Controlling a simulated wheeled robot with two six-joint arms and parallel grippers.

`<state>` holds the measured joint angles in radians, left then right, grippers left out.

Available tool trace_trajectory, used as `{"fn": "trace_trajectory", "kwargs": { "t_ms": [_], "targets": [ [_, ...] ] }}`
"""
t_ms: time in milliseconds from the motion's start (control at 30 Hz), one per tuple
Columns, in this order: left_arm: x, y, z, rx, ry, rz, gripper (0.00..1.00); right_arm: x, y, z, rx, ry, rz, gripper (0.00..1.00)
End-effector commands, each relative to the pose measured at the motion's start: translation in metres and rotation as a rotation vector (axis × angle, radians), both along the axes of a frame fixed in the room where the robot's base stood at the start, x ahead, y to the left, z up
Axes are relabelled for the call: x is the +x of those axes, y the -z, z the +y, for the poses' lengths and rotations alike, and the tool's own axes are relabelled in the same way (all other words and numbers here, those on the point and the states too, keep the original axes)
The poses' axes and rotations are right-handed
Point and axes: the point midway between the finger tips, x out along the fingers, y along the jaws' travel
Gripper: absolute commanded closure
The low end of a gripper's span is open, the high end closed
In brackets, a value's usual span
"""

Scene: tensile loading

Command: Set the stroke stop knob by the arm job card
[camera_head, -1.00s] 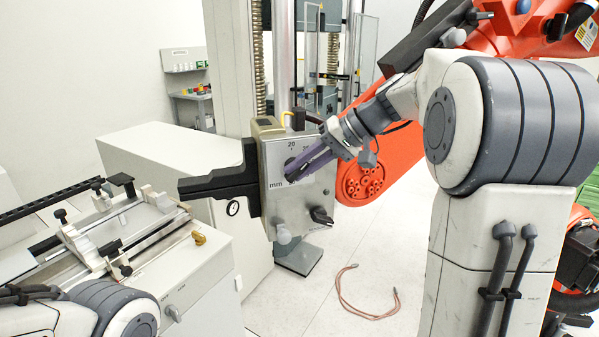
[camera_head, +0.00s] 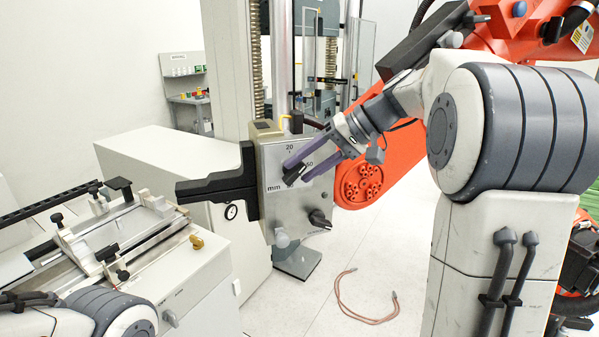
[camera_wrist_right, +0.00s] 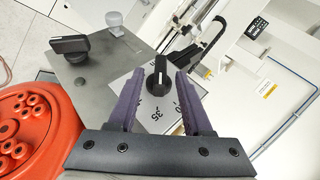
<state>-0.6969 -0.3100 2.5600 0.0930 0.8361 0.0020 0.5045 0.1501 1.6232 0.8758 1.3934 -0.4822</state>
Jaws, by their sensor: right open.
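In the right wrist view the knob (camera_wrist_right: 159,77) stands between the two open fingertips (camera_wrist_right: 160,82), with a gap visible on each side. The scale there reads 35 near the knob. I cannot make out the job card. My left gripper is not in view; only part of my left arm shows at the bottom left.
A second black knob (camera_head: 319,219) and a pale knob (camera_head: 282,238) are lower on the panel. A black arm (camera_head: 215,185) juts left from it. An orange part (camera_head: 360,182) is close on the right. A reddish cable (camera_head: 365,318) lies on the floor.

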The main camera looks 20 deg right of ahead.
Motion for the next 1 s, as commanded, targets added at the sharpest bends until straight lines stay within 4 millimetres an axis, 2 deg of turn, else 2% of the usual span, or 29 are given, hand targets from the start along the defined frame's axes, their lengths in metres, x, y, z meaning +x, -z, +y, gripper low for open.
{"fn": "trace_trajectory", "kwargs": {
  "t_ms": [200, 433, 1000],
  "targets": [
    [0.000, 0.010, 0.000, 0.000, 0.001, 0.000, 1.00, -0.018, -0.028, -0.030, -0.003, 0.006, -0.004, 0.50],
    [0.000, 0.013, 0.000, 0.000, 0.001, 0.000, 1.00, -0.032, -0.051, -0.051, 0.000, 0.004, -0.001, 0.50],
    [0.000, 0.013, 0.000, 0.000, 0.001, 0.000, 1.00, -0.036, -0.056, -0.056, -0.001, 0.001, 0.001, 0.50]
  ]
}}
